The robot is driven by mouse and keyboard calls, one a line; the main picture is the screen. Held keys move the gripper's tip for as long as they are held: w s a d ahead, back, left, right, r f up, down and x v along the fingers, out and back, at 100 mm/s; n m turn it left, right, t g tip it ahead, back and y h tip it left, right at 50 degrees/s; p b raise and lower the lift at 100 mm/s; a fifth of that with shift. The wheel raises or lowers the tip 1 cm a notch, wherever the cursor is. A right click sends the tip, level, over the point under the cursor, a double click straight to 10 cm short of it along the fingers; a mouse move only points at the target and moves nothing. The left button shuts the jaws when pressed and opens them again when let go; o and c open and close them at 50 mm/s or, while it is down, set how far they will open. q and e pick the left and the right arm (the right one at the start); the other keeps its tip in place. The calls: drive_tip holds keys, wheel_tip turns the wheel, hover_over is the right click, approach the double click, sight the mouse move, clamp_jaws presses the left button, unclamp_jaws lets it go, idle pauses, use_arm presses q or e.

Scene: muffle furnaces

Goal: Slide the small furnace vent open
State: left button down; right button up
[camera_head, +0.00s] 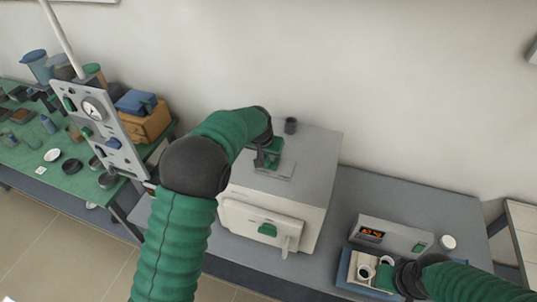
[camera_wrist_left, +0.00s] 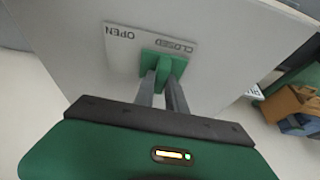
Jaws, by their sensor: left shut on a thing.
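The small furnace (camera_head: 310,185) is a pale box with a grey top, standing on the grey bench. Its vent plate (camera_head: 265,168) lies on the top. In the left wrist view the plate (camera_wrist_left: 122,45) reads OPEN and CLOSED, and the green vent slider (camera_wrist_left: 160,63) sits by the word CLOSED. My left gripper (camera_head: 268,158) reaches over the furnace top. In the left wrist view its two grey fingers (camera_wrist_left: 163,82) are shut on the slider. My right gripper (camera_head: 385,277) is at the lower right, over a tray; its fingers are too small to judge.
A control box (camera_head: 392,234) and a tray with white cups (camera_head: 345,272) stand to the right. A tilted gauge panel (camera_head: 98,115) stands left.

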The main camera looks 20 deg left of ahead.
use_arm(q)
drive_tip(key=shift+w+r, duration=0.1)
drive_tip(key=shift+r, duration=0.1)
drive_tip(key=shift+d, duration=2.7)
drive_tip(key=c, duration=1.5)
unclamp_jaws()
drive_tip(key=shift+o, duration=0.7)
drive_tip(key=shift+s, duration=0.25)
drive_tip(key=shift+d, duration=0.15)
